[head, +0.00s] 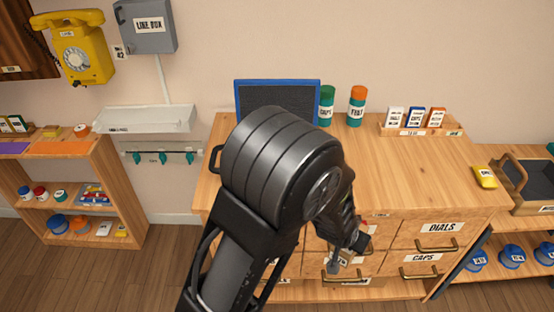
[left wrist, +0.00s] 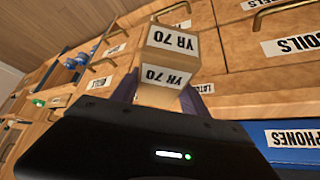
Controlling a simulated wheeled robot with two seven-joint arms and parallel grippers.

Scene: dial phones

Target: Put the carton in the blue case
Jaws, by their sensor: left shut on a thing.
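The carton (left wrist: 171,62) is a small brown box with white "YR 70" labels, seen in the left wrist view. My left gripper (left wrist: 160,94) is shut on it, one finger on each side, in front of the drawer fronts. In the head view my left arm covers the middle of the counter, and the carton is hard to make out there. The blue case (head: 277,97) stands open on the counter, its dark-lined lid raised at the back. My arm hides most of its body. A blue panel labelled "PHONES" (left wrist: 290,138) shows at lower right in the wrist view. My right gripper is not in view.
The wooden counter (head: 400,175) is clear to the right of my arm. Green (head: 326,105) and orange-topped (head: 357,105) canisters stand beside the lid. A rack of small cards (head: 420,128) and a yellow item (head: 484,177) are further right. Drawers (head: 437,228) with handles face front.

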